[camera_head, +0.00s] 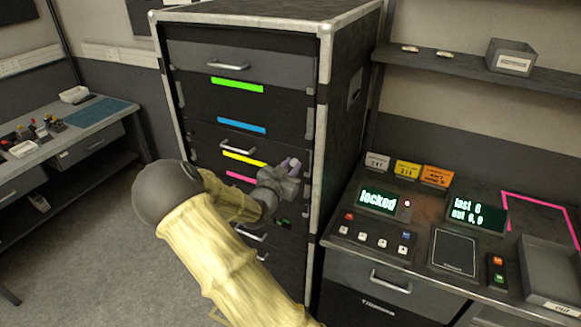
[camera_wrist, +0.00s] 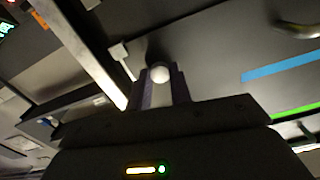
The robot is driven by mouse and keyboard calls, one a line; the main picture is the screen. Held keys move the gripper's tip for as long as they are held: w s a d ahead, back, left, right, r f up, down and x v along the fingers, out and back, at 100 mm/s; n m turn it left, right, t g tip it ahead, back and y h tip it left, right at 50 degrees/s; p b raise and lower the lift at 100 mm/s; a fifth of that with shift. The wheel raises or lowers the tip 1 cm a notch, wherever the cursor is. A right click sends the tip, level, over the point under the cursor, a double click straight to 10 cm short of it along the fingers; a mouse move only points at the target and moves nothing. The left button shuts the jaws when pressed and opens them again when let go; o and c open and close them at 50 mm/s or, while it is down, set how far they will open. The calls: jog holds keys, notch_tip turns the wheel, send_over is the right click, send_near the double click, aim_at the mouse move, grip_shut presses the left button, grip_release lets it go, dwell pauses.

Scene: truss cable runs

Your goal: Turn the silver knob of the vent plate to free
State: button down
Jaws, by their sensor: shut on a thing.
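The silver knob (camera_wrist: 159,73) shows in the wrist view as a pale round end between the two fingers of my gripper (camera_wrist: 160,90). The fingers are shut on it. Behind it is the dark front of a plate (camera_wrist: 200,60), which I take for the vent plate. In the head view my gripper (camera_head: 292,163) reaches the right side of the rack, near the yellow strip. There the knob is mostly hidden by the fingers, and I cannot read its turn position or any marking.
The tall rack (camera_head: 322,120) has pale metal edge posts and drawers with green, blue, yellow and pink strips. At right, a console desk (camera_head: 420,255) carries a display (camera_head: 378,200) reading "locked". A bench (camera_head: 70,140) stands at left. Grey floor is open at lower left.

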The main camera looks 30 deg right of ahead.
jog(key=n+p, duration=0.1)
jog(key=n, duration=0.2)
jog(key=shift+r+n, duration=0.1)
jog(key=shift+n, duration=0.3)
jog(key=n+p, duration=0.1)
jog(key=n, duration=0.3)
jog(key=shift+n, duration=0.3)
jog(key=n+p, duration=0.1)
jog(key=n, duration=0.3)
jog(key=shift+w+n+p, duration=0.1)
jog(key=shift+n+p, duration=0.2)
jog(key=shift+p, duration=0.1)
jog(key=shift+n+p, duration=0.35)
jog(key=shift+n, duration=1.55)
jog(key=c, duration=1.3)
grip_release()
jog(key=shift+o, duration=0.2)
jog(key=shift+a, duration=0.1)
